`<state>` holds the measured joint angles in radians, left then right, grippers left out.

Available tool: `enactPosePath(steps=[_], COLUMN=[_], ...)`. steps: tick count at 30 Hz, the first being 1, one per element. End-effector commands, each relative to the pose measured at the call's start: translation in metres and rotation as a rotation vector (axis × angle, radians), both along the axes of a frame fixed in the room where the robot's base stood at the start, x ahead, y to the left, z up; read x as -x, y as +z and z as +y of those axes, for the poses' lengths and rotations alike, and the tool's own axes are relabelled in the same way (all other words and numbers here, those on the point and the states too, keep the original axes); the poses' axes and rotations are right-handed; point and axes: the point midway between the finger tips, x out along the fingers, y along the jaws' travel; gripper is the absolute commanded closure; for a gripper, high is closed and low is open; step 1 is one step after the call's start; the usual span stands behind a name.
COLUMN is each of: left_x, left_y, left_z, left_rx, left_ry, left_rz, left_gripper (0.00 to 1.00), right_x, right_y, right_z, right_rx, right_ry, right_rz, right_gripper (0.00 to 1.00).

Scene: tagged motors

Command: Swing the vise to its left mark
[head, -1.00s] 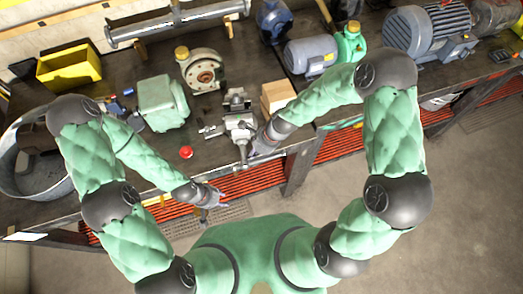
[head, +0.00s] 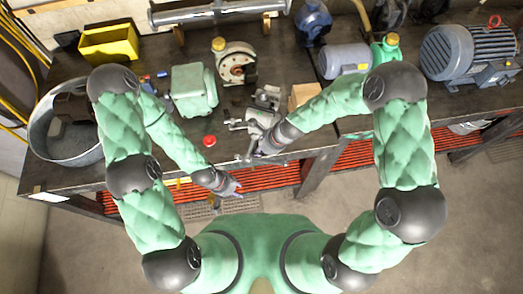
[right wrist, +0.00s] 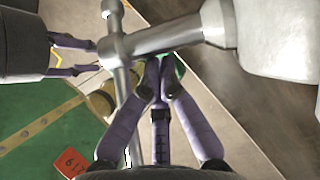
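The grey metal vise (head: 262,108) stands near the bench's front edge in the head view. Its screw end points toward the front and slightly left, past the edge. In the right wrist view its thick screw (right wrist: 165,38) and thin crossbar (right wrist: 119,80) show close up. My right gripper (head: 256,152) is at the screw end; in the wrist view its purple fingertips (right wrist: 161,62) are together against or just under the screw. My left gripper (head: 236,190) is in front of the bench, empty, with its fingers apart in the right wrist view (right wrist: 75,57). I cannot make out the left mark.
A red button (head: 209,141) lies left of the vise. A green box-shaped housing (head: 193,90) and a pump (head: 236,65) stand behind it. A wooden block (head: 303,95) is close on the right. A round metal tub (head: 62,130) is at the far left.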

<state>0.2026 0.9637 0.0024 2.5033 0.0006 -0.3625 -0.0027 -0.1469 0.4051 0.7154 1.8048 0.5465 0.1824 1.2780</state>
Motion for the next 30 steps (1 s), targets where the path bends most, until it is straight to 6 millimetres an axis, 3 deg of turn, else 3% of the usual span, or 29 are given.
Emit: enactPosePath(steps=[19, 30], left_x=[0.000, 0.000], left_y=[0.004, 0.037], left_z=[0.000, 0.000], left_rx=[0.000, 0.000], left_ry=[0.000, 0.000], left_rz=[0.000, 0.000], left_gripper=[0.64, 0.64], right_x=[0.000, -0.001], right_y=[0.004, 0.036], right_z=[-0.001, -0.012], right_rx=[0.000, 0.000], right_ry=[0.000, 0.002], right_rz=[-0.001, 0.000], right_gripper=[1.00, 1.00])
